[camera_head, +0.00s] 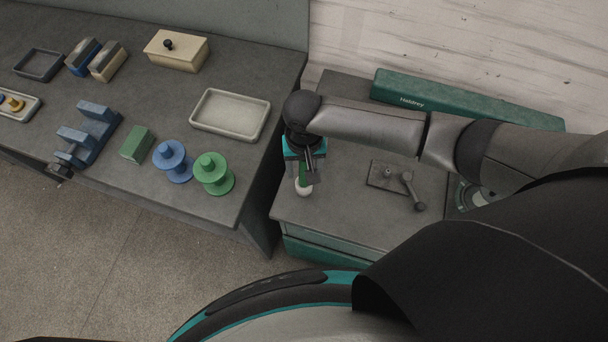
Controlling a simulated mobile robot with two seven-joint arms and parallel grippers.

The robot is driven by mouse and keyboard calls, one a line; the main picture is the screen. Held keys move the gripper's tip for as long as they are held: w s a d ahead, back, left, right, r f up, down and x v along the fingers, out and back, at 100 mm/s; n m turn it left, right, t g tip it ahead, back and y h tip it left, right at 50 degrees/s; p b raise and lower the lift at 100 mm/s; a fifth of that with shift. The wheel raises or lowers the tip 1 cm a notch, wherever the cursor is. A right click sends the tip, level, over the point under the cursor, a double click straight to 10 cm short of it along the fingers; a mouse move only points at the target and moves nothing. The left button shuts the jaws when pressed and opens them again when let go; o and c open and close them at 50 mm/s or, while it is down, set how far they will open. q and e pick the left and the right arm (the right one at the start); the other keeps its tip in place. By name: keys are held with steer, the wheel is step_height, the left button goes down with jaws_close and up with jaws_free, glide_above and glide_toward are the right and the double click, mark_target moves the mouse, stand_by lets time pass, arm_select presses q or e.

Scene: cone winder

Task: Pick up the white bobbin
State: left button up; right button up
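My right arm comes in from the right, and its gripper (310,168) points down over the left end of the machine top. Just below and beside the fingers is a small piece with a white rounded end (304,190) and a green part above it. The gripper covers much of it, so I cannot tell whether this is the white bobbin or whether the fingers hold it. A blue bobbin (171,163) and a green bobbin (213,175) stand upright on the left table, apart from the gripper. No other white bobbin shows. My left gripper is not in view.
The grey table (225,60) holds an empty pale tray (231,113), a green block (137,144), a blue stand (90,133) and a cream box (176,50). The machine top has a crank lever (411,190) and a long green housing (460,100) behind my arm.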

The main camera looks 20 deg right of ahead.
jaws_close()
stand_by(0.4)
steer(key=shift+r, duration=0.15)
